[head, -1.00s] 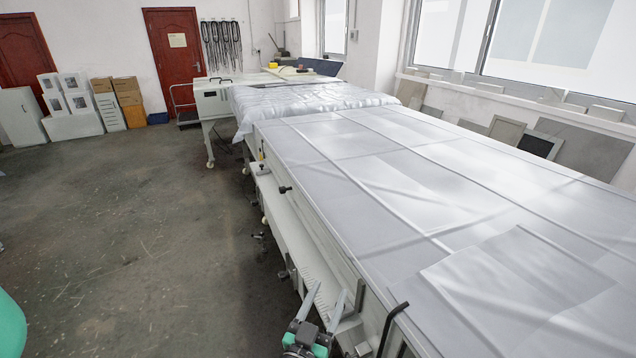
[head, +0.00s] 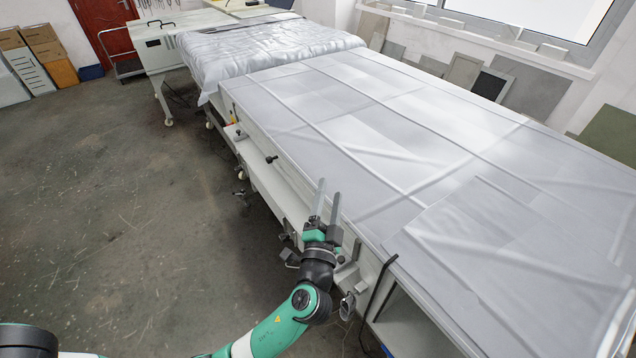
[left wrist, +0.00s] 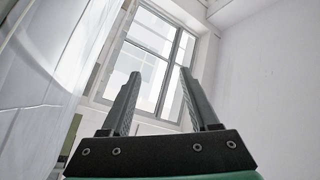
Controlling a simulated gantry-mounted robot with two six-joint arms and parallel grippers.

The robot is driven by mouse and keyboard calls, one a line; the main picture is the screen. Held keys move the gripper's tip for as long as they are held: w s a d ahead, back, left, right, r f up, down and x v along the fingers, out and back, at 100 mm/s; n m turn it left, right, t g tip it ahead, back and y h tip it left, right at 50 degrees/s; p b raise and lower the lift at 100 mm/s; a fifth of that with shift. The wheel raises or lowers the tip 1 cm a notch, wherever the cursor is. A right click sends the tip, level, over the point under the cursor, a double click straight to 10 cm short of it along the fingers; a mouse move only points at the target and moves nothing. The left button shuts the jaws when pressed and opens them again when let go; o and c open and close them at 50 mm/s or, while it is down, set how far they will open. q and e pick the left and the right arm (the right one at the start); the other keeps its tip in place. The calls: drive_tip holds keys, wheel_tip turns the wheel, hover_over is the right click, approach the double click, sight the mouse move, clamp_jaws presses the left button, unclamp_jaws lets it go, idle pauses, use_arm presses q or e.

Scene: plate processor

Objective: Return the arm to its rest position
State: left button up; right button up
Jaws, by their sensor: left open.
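My left gripper (head: 326,206) is at the near left long side of the covered machine, pointing away along its edge. Its two fingers are apart with nothing between them. The left wrist view also shows the open, empty gripper (left wrist: 160,105), with a window and white walls beyond it. My green and black left arm comes in from the lower left of the head view. My right gripper is not in view.
The long plate processor (head: 390,130) under pale sheeting fills the right side. A black bent bar (head: 378,285) stands at its near corner. Boxes (head: 40,50) and a red door (head: 105,22) are at the back left. The concrete floor (head: 110,190) at left is clear.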

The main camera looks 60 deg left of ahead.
use_arm(q)
drive_tip(key=shift+r, duration=0.1)
drive_tip(key=shift+w, duration=0.1)
idle(0.4)
drive_tip(key=w+d+r+n+t+h, duration=0.1)
drive_tip(key=d+r+n+t, duration=0.2)
drive_tip(key=r, duration=1)
drive_tip(key=w+d+r+n+t, duration=0.2)
drive_tip(key=d+r+n+t, duration=0.1)
drive_tip(key=r, duration=1.1)
drive_tip(key=s+d+r+m+t+h, duration=0.2)
drive_tip(key=s+d+r+t+h, duration=0.2)
drive_tip(key=d+r+h, duration=0.25)
drive_tip(key=s+d+r+m+t+h, duration=0.2)
drive_tip(key=s+d+r+t+h, duration=0.2)
drive_tip(key=d+r+t+h, duration=0.25)
wheel_tip(320, 180, up, 21)
drive_tip(key=m+g+h+p, duration=0.2)
drive_tip(key=h+p, duration=0.1)
drive_tip(key=p, duration=1.7)
wheel_tip(320, 180, down, 37)
drive_tip(key=b, duration=3.7)
drive_tip(key=shift+s+d, duration=0.15)
drive_tip(key=shift+d, duration=0.25)
